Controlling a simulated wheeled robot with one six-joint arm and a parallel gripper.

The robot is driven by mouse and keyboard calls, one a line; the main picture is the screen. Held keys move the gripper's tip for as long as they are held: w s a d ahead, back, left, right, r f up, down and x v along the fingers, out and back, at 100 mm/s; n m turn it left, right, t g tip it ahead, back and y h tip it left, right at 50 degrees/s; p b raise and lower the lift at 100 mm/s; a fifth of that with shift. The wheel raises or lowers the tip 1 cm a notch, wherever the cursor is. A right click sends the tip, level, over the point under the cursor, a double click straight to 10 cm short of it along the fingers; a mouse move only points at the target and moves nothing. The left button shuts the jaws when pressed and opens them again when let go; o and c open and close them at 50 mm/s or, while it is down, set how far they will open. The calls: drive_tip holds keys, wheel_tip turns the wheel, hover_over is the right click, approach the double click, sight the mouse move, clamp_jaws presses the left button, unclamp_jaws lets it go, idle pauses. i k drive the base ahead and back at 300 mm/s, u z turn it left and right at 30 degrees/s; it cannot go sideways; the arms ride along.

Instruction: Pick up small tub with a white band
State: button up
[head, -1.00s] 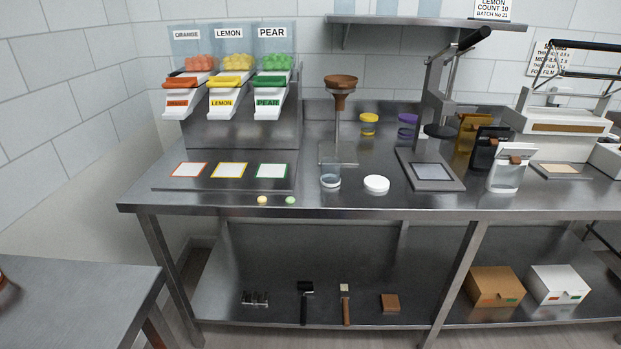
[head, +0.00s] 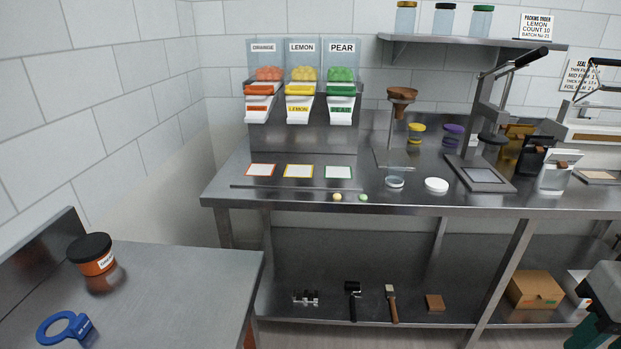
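A small clear open tub (head: 394,182) with a pale band low on its side stands upright on the steel bench, left of a round white lid (head: 436,185). At this size I cannot tell for sure that the band is white. A tub with a yellow lid (head: 416,133) and one with a purple lid (head: 453,135) stand farther back. My gripper's fingers do not show. A grey and green part at the lower right edge looks like my own arm.
A brown funnel (head: 402,95) on a stand is behind the tub, and a press (head: 486,179) is to its right. Dispensers (head: 300,105) stand at left. A side table (head: 170,300) holds an orange jar (head: 92,256) and a blue ring-shaped tool (head: 64,328).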

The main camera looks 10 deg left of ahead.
sight(397, 169)
drive_tip(key=u, duration=0.25)
drive_tip(key=i, duration=1)
